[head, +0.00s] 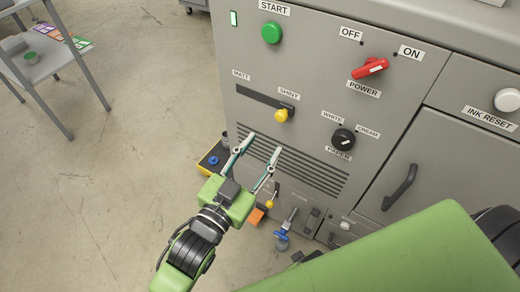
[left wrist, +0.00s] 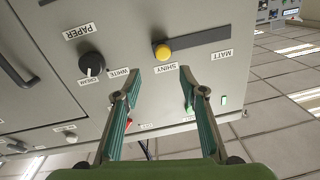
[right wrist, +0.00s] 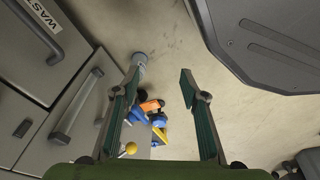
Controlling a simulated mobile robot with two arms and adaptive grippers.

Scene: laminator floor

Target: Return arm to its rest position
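My left gripper (head: 259,155) is open and empty in front of the machine's vent slots in the head view, with its fingers pointing toward the panel. In the left wrist view its fingers (left wrist: 160,88) stand apart, below the yellow slider knob (left wrist: 163,52). My right gripper (right wrist: 160,85) is open and empty in the right wrist view, pointing down toward the floor. In the head view the right gripper is hidden, and a large green link of my own arm fills the lower right.
The grey machine panel (head: 300,75) carries a green START button (head: 271,32), a red POWER switch (head: 369,68), the yellow slider (head: 282,115), a black PAPER knob (head: 343,138) and a door handle (head: 400,187).

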